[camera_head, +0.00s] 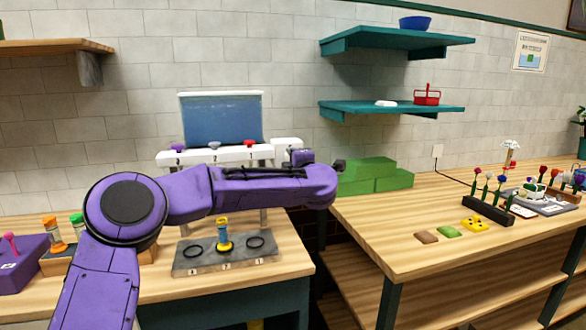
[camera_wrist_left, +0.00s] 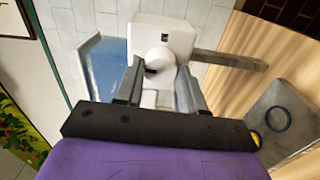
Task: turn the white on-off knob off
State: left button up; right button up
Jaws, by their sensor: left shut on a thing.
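The white on-off knob (camera_wrist_left: 160,61) is a round knob on the front of a white box (camera_wrist_left: 163,37) in the left wrist view. The box also shows in the head view (camera_head: 287,144), at the right end of a white bench, where my purple arm hides the knob. My left gripper (camera_wrist_left: 158,74) has one finger on each side of the knob and is shut on it. A dark mark shows at the knob's lower left edge. In the head view my arm hides the left fingertips. My right gripper is in neither view.
A blue panel (camera_head: 221,118) stands behind the white bench (camera_head: 215,155) with its coloured knobs. Below my arm, a grey plate (camera_head: 192,267) holds a yellow-and-blue piece (camera_head: 223,234). Green blocks (camera_head: 367,172) sit right of my arm. The right table's front left is clear.

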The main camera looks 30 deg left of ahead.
pick_arm(q)
jog(key=shift+f+n, duration=0.1)
jog(key=shift+n, duration=0.3)
jog(key=o, duration=1)
jog(key=b+v, duration=0.3)
jog(key=v, duration=0.7)
jog(key=shift+s+d+b, duration=0.2)
jog(key=shift+s+b, duration=0.1)
jog(key=shift+b, duration=0.05)
